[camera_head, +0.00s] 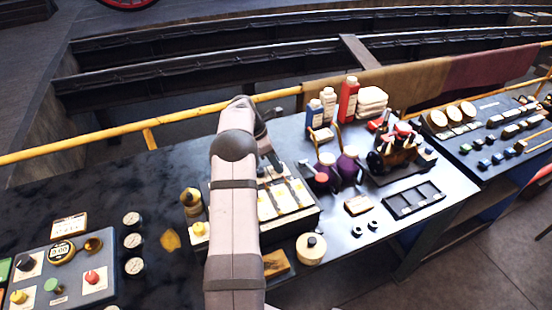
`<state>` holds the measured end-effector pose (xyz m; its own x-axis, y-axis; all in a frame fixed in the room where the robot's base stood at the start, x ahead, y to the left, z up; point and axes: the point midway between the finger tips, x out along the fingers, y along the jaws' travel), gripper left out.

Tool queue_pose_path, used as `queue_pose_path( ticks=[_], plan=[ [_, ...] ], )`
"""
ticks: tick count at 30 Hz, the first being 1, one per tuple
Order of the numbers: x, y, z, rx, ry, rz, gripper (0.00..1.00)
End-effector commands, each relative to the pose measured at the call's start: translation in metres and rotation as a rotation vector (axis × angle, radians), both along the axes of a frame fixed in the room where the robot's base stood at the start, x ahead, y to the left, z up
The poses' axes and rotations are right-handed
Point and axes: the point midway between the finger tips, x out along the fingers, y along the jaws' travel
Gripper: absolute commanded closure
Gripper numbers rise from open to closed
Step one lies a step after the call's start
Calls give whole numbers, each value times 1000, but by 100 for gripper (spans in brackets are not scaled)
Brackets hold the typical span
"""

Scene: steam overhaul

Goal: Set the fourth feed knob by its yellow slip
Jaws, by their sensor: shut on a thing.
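A dark box-like panel (305,217) with a pale top stands on the dark bench, partly behind my arm. Pale strips (283,197) with small yellow marks lie in a row across its top. My gripper (277,167) is at the far edge of this panel, pointing down, small and dark in the picture. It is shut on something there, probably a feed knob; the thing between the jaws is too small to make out. I cannot read the yellow slip or the knob's setting.
Left stands a grey panel (75,285) with coloured knobs and a gauge, beside several round dials (133,241). Right are purple jars (349,166), bottles (348,98) and a black tray (414,199). A round cream pot (311,249) stands in front. A yellow rail (100,144) runs behind.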

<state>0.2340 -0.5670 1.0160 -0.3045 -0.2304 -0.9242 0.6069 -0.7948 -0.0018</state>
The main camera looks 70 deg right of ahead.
Motion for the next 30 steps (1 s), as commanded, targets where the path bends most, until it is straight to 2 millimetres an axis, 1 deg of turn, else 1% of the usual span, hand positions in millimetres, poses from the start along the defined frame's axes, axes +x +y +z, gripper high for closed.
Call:
queue_pose_path(
  ticks=[3, 11, 12, 13, 14, 24, 26, 30],
  plan=[
    [1, -1, 1, -3, -1, -25, 96],
    [1, 0, 0, -3, -1, -25, 96],
    [1, -1, 0, -3, -1, -25, 67],
    [1, -1, 0, -3, -1, -25, 60],
    [1, 0, 0, -3, -1, -25, 55],
    [1, 0, 1, -2, -1, -24, 55],
    [2, 0, 4, -3, -1, -24, 55],
    [7, 3, 15, -5, -2, -23, 55]
  ],
)
